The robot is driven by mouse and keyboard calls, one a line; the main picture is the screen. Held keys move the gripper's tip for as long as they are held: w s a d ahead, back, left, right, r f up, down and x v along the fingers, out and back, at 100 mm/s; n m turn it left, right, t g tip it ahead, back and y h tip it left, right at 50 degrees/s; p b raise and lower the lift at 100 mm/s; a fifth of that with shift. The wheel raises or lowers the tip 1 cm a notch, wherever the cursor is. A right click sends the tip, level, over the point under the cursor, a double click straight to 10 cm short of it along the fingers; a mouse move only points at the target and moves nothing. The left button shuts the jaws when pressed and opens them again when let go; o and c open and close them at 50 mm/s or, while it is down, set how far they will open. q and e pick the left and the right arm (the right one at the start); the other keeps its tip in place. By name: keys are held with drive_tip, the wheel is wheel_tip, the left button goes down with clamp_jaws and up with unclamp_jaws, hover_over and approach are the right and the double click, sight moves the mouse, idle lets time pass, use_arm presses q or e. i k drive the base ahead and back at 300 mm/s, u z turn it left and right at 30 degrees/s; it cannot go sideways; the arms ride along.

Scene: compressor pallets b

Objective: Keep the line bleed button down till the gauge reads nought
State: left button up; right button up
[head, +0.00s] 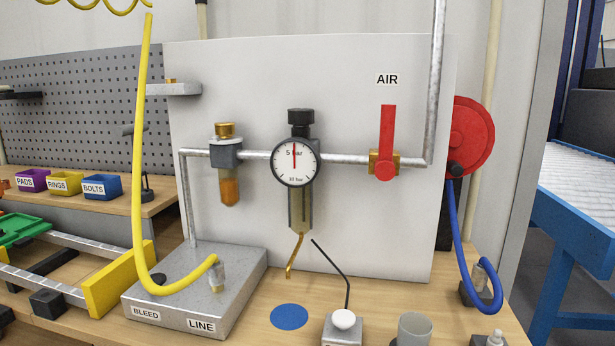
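The grey metal block (245,275) on the bench carries the labels "BLEED" and "LINE". A small dark button (158,278) sits on its top behind the "BLEED" label, partly hidden by the yellow hose (147,150). The hose ends at a metal fitting (216,275) on the same block. Neither of my grippers is in view, and nothing is seen touching the button.
A red valve lever (387,135) stands upright under the "AIR" label. A yellow block (112,283) stands close left of the metal block. A white knob (343,318) on a grey base, a bent black rod and a blue disc (289,316) are at the front. A blue hose (459,230) hangs right.

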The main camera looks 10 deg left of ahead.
sight(159, 278)
drive_tip(key=u, duration=1.55)
